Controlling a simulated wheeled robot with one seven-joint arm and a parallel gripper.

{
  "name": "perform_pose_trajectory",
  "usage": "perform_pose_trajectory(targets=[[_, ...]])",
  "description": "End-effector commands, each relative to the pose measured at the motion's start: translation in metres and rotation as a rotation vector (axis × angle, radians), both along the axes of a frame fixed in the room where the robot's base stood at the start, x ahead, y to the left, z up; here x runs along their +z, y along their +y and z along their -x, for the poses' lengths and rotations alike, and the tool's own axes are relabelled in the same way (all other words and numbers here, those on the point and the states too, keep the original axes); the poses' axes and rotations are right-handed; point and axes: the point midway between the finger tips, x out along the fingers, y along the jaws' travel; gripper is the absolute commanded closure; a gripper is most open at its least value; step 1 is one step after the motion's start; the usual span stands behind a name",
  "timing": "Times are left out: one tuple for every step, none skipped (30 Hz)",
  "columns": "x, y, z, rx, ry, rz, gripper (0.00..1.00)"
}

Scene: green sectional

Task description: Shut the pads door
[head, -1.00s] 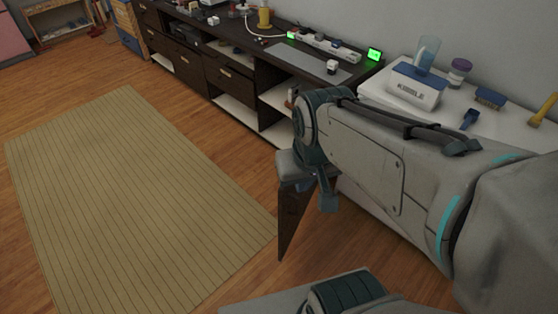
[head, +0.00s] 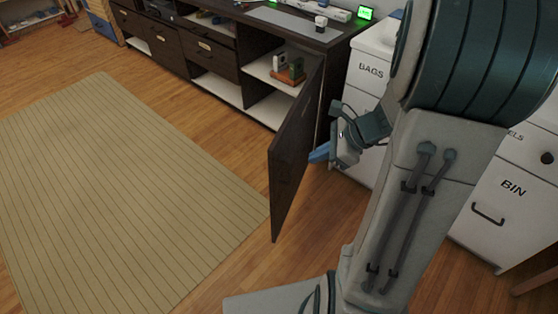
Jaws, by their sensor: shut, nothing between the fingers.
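A dark brown door (head: 290,160) stands wide open at the right end of the dark low cabinet (head: 262,62). I take it for the pads door; no label shows on the side I see. My gripper (head: 319,153) is shut and empty, with its blue fingertips close to the door's right side, at about mid-height. I cannot tell whether they touch it. The compartment behind the door is open and holds small items, among them a green-and-white box (head: 279,62) and a brown block (head: 287,76). My arm hides part of the area to the right.
A white drawer unit with a drawer marked BAGS (head: 371,72) and one marked BIN (head: 508,190) stands right of the cabinet, behind my arm. A striped beige rug (head: 130,190) covers the floor at left. Bare wooden floor lies between rug and cabinet.

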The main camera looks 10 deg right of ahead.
Motion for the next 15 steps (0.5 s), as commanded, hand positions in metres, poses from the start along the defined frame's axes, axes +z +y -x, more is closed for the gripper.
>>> perform_pose_trajectory(targets=[[-0.019, -0.009, -0.005, -0.071, 0.023, -0.035, 1.00], [-0.023, -0.013, -0.008, -0.106, 0.032, -0.053, 1.00], [-0.028, -0.017, -0.011, -0.146, 0.043, -0.073, 1.00], [-0.030, -0.020, -0.012, -0.167, 0.047, -0.084, 1.00], [-0.032, -0.021, -0.014, -0.185, 0.052, -0.093, 1.00], [-0.034, -0.023, -0.015, -0.202, 0.058, -0.102, 1.00], [-0.036, -0.023, -0.016, -0.209, 0.060, -0.106, 1.00], [-0.037, -0.022, -0.017, -0.214, 0.062, -0.108, 1.00], [-0.040, -0.021, -0.019, -0.218, 0.062, -0.110, 1.00], [-0.042, -0.019, -0.020, -0.218, 0.062, -0.110, 1.00], [-0.045, -0.016, -0.022, -0.217, 0.062, -0.110, 1.00], [-0.049, -0.012, -0.024, -0.214, 0.063, -0.110, 1.00], [-0.053, -0.009, -0.026, -0.214, 0.063, -0.110, 1.00], [-0.058, -0.005, -0.028, -0.212, 0.063, -0.109, 1.00], [-0.065, 0.000, -0.032, -0.212, 0.063, -0.110, 1.00]])
